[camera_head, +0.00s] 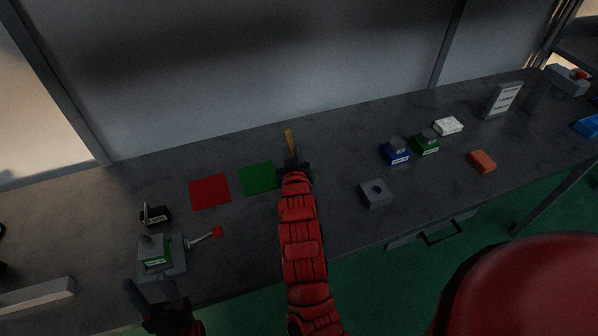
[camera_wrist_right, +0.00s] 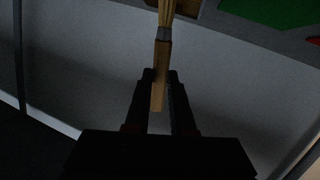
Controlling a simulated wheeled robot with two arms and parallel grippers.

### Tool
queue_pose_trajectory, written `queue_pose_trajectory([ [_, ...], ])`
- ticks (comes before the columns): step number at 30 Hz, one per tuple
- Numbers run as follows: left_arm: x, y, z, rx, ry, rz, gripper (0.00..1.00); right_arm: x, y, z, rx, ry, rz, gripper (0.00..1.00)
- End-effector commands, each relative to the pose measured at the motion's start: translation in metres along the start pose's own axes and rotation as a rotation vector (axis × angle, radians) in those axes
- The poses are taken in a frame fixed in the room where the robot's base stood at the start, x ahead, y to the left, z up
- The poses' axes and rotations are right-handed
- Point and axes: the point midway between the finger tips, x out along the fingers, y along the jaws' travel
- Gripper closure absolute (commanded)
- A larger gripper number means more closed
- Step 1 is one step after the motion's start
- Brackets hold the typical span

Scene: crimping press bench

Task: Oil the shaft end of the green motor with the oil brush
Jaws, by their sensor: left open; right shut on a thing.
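My right gripper (camera_head: 292,168) is shut on the oil brush (camera_head: 289,141), whose wooden handle sticks up above the fingers in the head view. In the right wrist view the brush (camera_wrist_right: 161,75) is held between the fingers, with its metal collar and pale bristles toward the top edge. A green block with a grey round top (camera_head: 425,143), motor-like, stands on the right half of the bench. Another green labelled block (camera_head: 157,258) sits in a grey fixture at left; I cannot tell a shaft on either. My left gripper (camera_head: 158,297) is open and empty in front of this fixture.
A green mat (camera_head: 258,178) and a red mat (camera_head: 210,191) lie left of my right gripper. A red-knobbed lever (camera_head: 217,232) sticks out beside the fixture. A blue motor-like block (camera_head: 395,152), a grey holed block (camera_head: 376,193) and an orange block (camera_head: 482,161) stand right.

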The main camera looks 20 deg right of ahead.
Motion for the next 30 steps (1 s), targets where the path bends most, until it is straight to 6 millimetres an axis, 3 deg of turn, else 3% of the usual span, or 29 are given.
queue_pose_trajectory([
  [15, 0.019, -0.001, -0.003, 0.0, 0.0, 0.0, 0.5, -0.01, 0.01, -0.044, 0.0, 0.002, 0.001, 1.0],
  [30, 0.019, -0.001, -0.003, 0.0, 0.0, 0.0, 0.5, -0.01, 0.01, -0.044, 0.0, 0.002, 0.0, 1.0],
])
